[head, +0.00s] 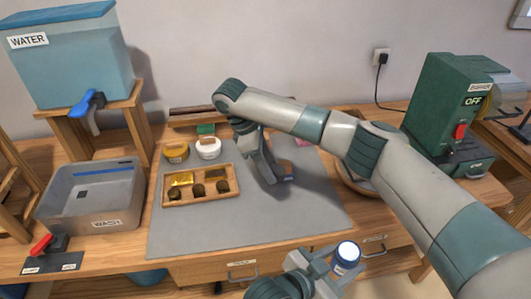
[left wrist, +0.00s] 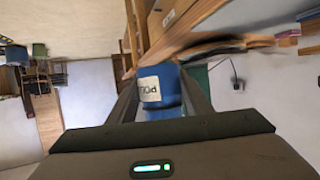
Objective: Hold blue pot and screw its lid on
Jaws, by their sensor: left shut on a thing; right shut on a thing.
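The blue pot (head: 346,262) is upright at the table's front edge, with a bright white round top facing up. My left gripper (head: 336,258) is shut on it. In the left wrist view the blue pot (left wrist: 160,88) sits between the two fingers, its white label partly readable. Most of that thing is hidden by the fingers. The two grippers are well apart.
A wooden tray (head: 203,201) with gold and dark pieces lies on the grey mat (head: 240,240). Yellow and white jars (head: 208,148) stand behind it. A green buffer machine (head: 445,110) is right.

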